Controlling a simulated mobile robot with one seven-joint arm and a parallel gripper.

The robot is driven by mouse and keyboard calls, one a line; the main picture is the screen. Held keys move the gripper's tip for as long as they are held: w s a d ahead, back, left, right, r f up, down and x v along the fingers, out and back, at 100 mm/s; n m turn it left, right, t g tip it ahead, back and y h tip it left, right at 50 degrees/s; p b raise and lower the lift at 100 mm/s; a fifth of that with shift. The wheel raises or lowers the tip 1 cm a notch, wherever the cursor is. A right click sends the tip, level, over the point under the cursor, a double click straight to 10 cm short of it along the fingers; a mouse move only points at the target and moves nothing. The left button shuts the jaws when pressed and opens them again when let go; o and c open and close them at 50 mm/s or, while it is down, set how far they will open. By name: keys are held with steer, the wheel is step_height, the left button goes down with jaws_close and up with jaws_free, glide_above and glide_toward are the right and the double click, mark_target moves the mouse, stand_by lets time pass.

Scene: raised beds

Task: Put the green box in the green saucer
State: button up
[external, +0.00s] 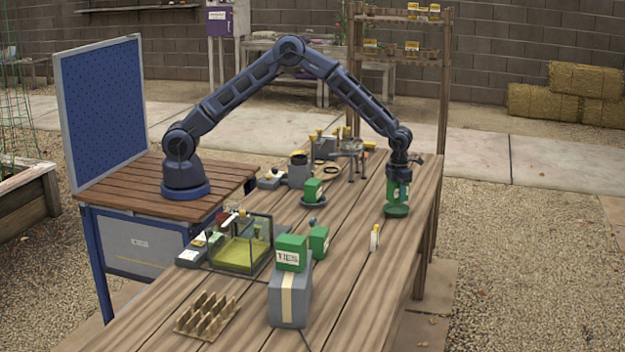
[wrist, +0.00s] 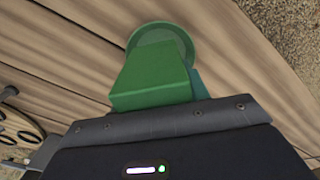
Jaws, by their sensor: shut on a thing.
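My gripper (external: 399,176) points down at the far right side of the table and is shut on a green box (external: 398,193). The green box (wrist: 152,80) also shows in the wrist view, jutting out beyond the gripper body. Directly below it is the green saucer (external: 397,211), whose rim (wrist: 180,31) shows behind the box in the wrist view. The box stands over the saucer in both views. I cannot tell whether its bottom touches the saucer. The fingertips are mostly hidden by the box and the gripper body.
Another green box (external: 312,190) sits on a dark saucer (external: 313,201). More green boxes stand nearer, one (external: 291,252) on a grey block (external: 290,298). A glass-sided tray (external: 240,250), a wooden rack (external: 207,316) and a small white item (external: 375,238) are on the table (external: 350,290).

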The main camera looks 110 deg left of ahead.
mark_target(397, 202)
steer(key=shift+f, duration=1.85)
steer(key=shift+f, duration=0.25)
steer(key=o, duration=0.7)
steer(key=shift+o, duration=0.2)
